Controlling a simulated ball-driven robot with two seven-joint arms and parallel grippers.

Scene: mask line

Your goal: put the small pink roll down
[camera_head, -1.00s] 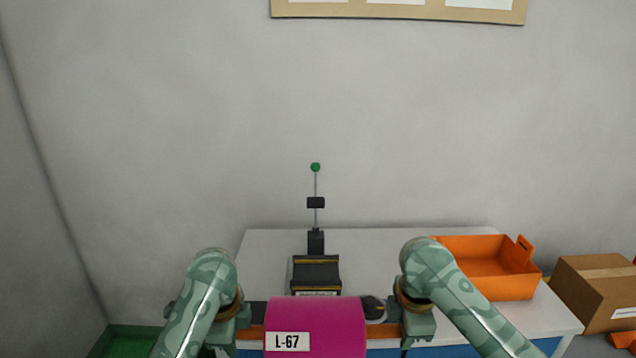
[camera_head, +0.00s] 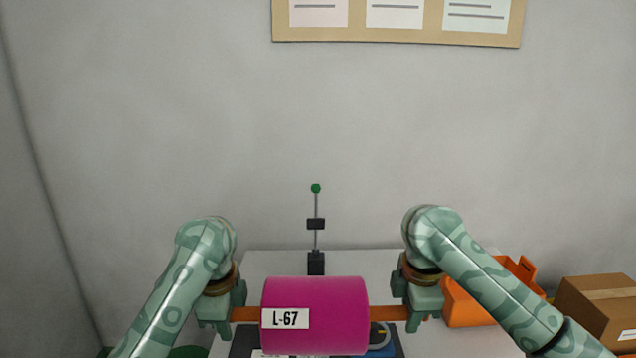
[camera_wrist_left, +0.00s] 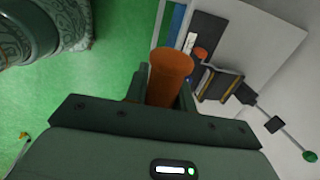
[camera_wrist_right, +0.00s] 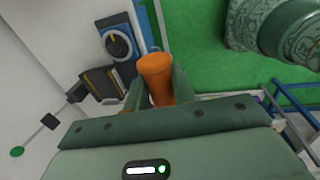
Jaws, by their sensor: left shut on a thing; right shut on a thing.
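The pink roll (camera_head: 315,318), labelled L-67, lies level between my two grippers in the head view. An orange core sticks out of both its ends. My left gripper (camera_head: 236,314) is shut on the left core end, which shows orange in the left wrist view (camera_wrist_left: 170,75). My right gripper (camera_head: 405,313) is shut on the right core end, also in the right wrist view (camera_wrist_right: 156,75). The roll hides part of the table behind it, and the head view does not show clearly what is under it.
A white table (camera_head: 285,262) stands against the wall. A cardboard box (camera_head: 598,305) stands further right.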

